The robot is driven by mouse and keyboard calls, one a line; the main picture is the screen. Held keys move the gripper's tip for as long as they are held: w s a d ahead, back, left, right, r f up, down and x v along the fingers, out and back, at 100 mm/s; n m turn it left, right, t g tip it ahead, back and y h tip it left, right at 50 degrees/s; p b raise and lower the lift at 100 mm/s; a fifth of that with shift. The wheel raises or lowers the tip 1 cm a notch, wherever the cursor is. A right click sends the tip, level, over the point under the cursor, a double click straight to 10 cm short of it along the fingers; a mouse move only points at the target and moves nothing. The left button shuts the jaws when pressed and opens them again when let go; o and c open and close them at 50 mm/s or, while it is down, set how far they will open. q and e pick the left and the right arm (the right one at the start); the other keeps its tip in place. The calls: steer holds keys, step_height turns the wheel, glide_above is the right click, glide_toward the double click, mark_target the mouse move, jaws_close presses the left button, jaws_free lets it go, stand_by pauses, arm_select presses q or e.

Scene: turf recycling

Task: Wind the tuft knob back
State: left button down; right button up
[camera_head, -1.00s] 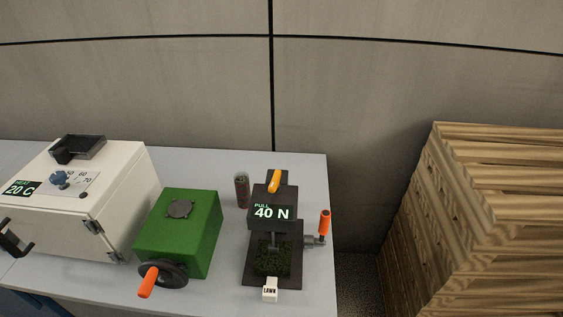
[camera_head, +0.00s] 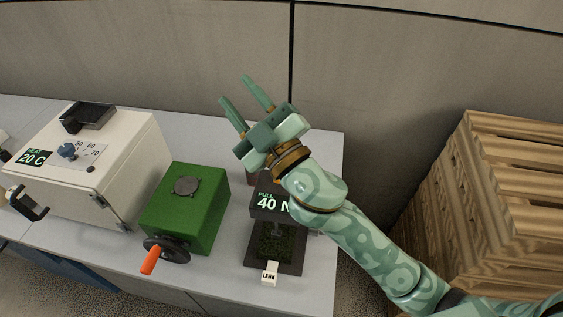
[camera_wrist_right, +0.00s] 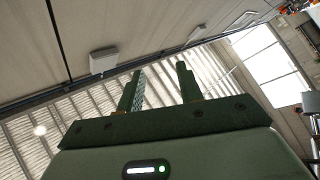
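The dark pull tester (camera_head: 268,205) stands on the bench at the right, its display reading 40 N. A green turf piece (camera_head: 275,243) sits in its lower part, with a small white LAWN tag (camera_head: 270,272) in front. My right arm covers the tester's top and right side, so its orange top lever and orange side handle are hidden. My right gripper (camera_head: 233,89) is raised above and behind the tester, pointing up and left. It is open and empty; its parted fingers also show in the right wrist view (camera_wrist_right: 159,72). My left gripper is out of view.
A green box (camera_head: 205,215) with a black handwheel (camera_head: 172,250) and orange grip stands left of the tester. A white heater (camera_head: 120,165) reading 20 C is further left. Stacked wooden pallets (camera_head: 490,190) stand at the right. A wall (camera_head: 150,60) is behind the bench.

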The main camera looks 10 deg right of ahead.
steer(key=s+a+r+n+g+y, duration=0.2)
steer(key=s+a+n+g+y, duration=0.1)
steer(key=a+n+g+y, duration=0.4)
steer(key=s+a+r+n+g+y, duration=0.2)
steer(key=s+a+n+g+y, duration=0.15)
steer(key=a+n+g, duration=0.4)
step_height(320, 180, down, 8)
steer(key=s+n+g+h, duration=0.3)
steer(key=n+g+h, duration=0.4)
steer(key=n+g, duration=0.15)
steer(key=w+d+f+m+t+h, duration=0.1)
steer(key=w+d+f+m+h, duration=0.2)
steer(key=w+d+f+h, duration=0.35)
steer(key=w+d+r+m+t+h, duration=0.1)
steer(key=w+d+r+m+h, duration=0.2)
steer(key=d, duration=0.5)
steer(key=w+d+r+m+t+h, duration=0.1)
steer(key=w+d+m+h, duration=0.1)
steer(key=w+d+h, duration=0.4)
steer(key=shift+y, duration=0.5)
steer(key=f, duration=0.5)
steer(key=s+f, duration=0.1)
steer(key=f, duration=0.4)
steer(key=s+d+f+p, duration=0.1)
steer(key=f, duration=0.4)
steer(key=shift+s+f, duration=0.15)
steer(key=shift+f, duration=0.05)
